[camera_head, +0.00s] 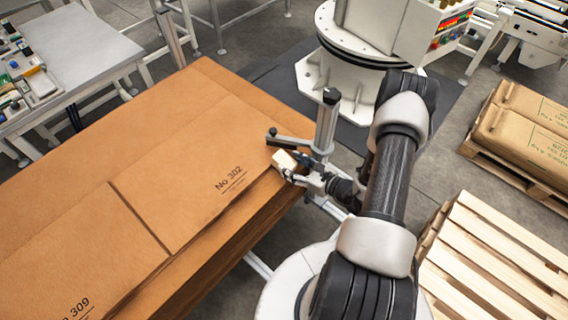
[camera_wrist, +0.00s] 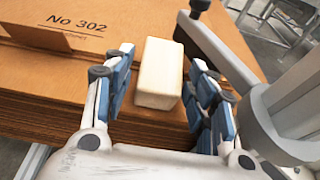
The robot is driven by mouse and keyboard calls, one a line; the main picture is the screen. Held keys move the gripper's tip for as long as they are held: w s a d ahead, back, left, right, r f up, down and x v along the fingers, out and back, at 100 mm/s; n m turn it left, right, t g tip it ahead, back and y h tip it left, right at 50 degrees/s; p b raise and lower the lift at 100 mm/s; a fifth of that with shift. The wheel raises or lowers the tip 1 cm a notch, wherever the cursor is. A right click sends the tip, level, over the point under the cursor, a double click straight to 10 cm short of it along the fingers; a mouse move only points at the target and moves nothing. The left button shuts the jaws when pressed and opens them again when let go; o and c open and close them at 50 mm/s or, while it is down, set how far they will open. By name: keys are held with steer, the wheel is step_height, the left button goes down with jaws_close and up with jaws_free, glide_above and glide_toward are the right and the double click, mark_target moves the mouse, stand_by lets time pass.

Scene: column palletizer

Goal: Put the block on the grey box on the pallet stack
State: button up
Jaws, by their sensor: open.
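The block is a cream-white, rounded bar. It lies near the edge of the brown cardboard stack in the wrist view (camera_wrist: 159,75), and it shows small in the head view (camera_head: 284,159). My gripper (camera_wrist: 161,60) is open, with one blue-padded finger on each side of the block and gaps between. The gripper also shows in the head view (camera_head: 288,170) at the cardboard's right corner. I see no clear grey box under the block; brown cardboard lies there. Slatted wooden pallets (camera_head: 495,255) stand at the lower right of the head view, partly hidden by my arm.
A grey post with a side bar (camera_head: 326,120) stands close beside my gripper. Flat cardboard (camera_head: 130,150) covers the left. Brown sacks on a pallet (camera_head: 530,125) stand at right. A grey worktable (camera_head: 80,40) is at upper left.

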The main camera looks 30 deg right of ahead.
mark_target(287, 161)
steer(key=b+x, duration=0.1)
steer(key=x, duration=0.3)
steer(key=shift+w+f, duration=0.15)
steer(key=shift+w, duration=0.2)
steer(key=c, duration=1)
